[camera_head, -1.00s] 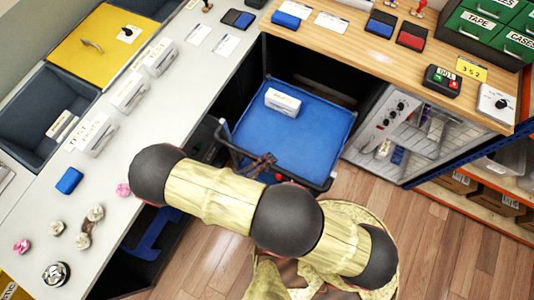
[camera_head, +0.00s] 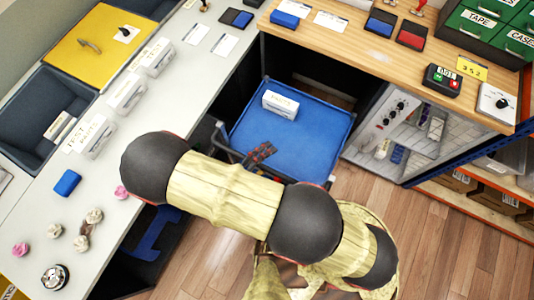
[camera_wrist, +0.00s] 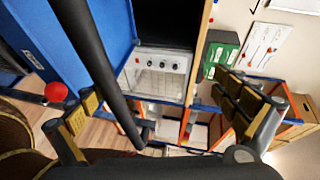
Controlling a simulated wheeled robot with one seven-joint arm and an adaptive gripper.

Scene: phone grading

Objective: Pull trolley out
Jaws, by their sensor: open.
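The trolley (camera_head: 318,135) has a blue top and stands in the gap between the two benches. A white labelled box (camera_head: 280,104) lies on it. My gripper (camera_head: 261,153) is over the trolley's near left edge, and my arm hides much of its dark handle. In the wrist view the blue top (camera_wrist: 105,25) shows at upper left. A dark bar (camera_wrist: 98,65), which looks like the handle, crosses between the spread fingers of my gripper (camera_wrist: 160,100). The fingers are open and apart from each other. I cannot tell how deep the bar sits between them.
The grey bench (camera_head: 190,95) at left carries boxes and small items. A grey cabinet (camera_head: 390,125) and an orange-edged shelf (camera_head: 480,205) stand right of the trolley. The wooden floor (camera_head: 430,245) in front is clear.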

